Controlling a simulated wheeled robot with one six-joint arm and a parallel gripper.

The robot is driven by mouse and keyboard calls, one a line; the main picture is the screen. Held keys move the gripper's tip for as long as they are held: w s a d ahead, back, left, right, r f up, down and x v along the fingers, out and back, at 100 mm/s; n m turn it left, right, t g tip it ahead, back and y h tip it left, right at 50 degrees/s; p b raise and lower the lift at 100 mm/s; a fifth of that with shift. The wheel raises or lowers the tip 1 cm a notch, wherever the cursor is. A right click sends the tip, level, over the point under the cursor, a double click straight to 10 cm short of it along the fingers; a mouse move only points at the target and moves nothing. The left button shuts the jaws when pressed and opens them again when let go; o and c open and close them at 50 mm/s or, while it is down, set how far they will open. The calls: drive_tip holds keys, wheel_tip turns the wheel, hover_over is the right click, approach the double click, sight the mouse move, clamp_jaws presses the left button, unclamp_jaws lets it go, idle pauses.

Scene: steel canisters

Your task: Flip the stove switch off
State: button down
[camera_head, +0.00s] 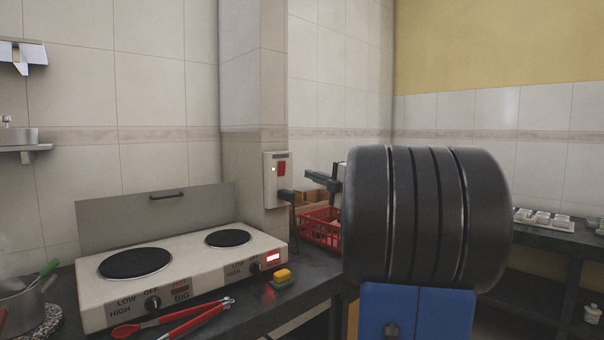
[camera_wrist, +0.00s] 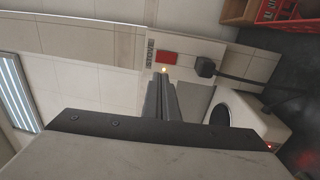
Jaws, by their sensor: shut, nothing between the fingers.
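The stove switch is a red rocker (camera_head: 282,168) on a pale wall plate (camera_head: 270,193), with a small amber light glowing beside it. In the wrist view the red rocker (camera_wrist: 167,57) sits beside a "STOVE" label. My gripper (camera_head: 309,175) is shut and empty, just right of the plate in the head view. In the wrist view the closed fingertips (camera_wrist: 164,76) point at the plate near the amber light. I cannot tell whether they touch it. The two-burner stove (camera_head: 205,264) stands below and left, with a lit red indicator at its right end.
A black plug (camera_head: 286,196) with a cord sits in the plate, close to my gripper. A red crate (camera_head: 322,230) stands behind on the counter. A yellow sponge (camera_head: 282,276) and red-handled tongs (camera_head: 195,318) lie near the stove. My dark arm link hides the right-centre.

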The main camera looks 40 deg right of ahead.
sight(281, 164)
drive_tip(key=w, duration=0.4)
drive_tip(key=w+r, duration=0.1)
drive_tip(key=w, duration=0.8)
drive_tip(key=shift+a+r, duration=0.2)
drive_tip(key=shift+r, duration=0.05)
drive_tip(key=shift+w+r, duration=0.15)
